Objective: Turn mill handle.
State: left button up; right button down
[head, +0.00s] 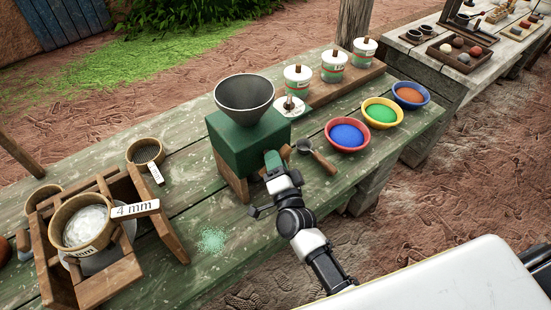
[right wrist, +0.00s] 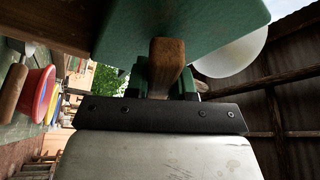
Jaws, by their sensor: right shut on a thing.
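The mill (head: 238,143) is a green box with a grey funnel hopper (head: 244,93) on top, standing on wooden legs on the green table. My right gripper (head: 273,163) is at the mill's right front side. In the right wrist view my right gripper (right wrist: 168,88) is shut on the wooden mill handle (right wrist: 166,60), a brown grip just below the green mill body (right wrist: 180,25). In the head view the handle is mostly hidden by my gripper. My left gripper is not in view.
A scoop (head: 314,155) lies close to the right of my gripper. Bowls of blue (head: 348,146), green (head: 382,124) and orange powder (head: 410,104) stand further right. Lidded jars (head: 298,79) stand behind. A wooden sieve frame (head: 160,215) is at left; green powder (head: 212,240) lies in front.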

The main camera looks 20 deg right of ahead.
jog(key=shift+f, duration=0.1)
dwell(0.3)
jog(key=c, duration=1)
grip_release()
jog(key=shift+o, duration=0.2)
jog(key=s+f+b, duration=0.2)
jog(key=s, duration=0.8)
jog(key=shift+s+b, duration=0.35)
jog(key=shift+b, duration=0.05)
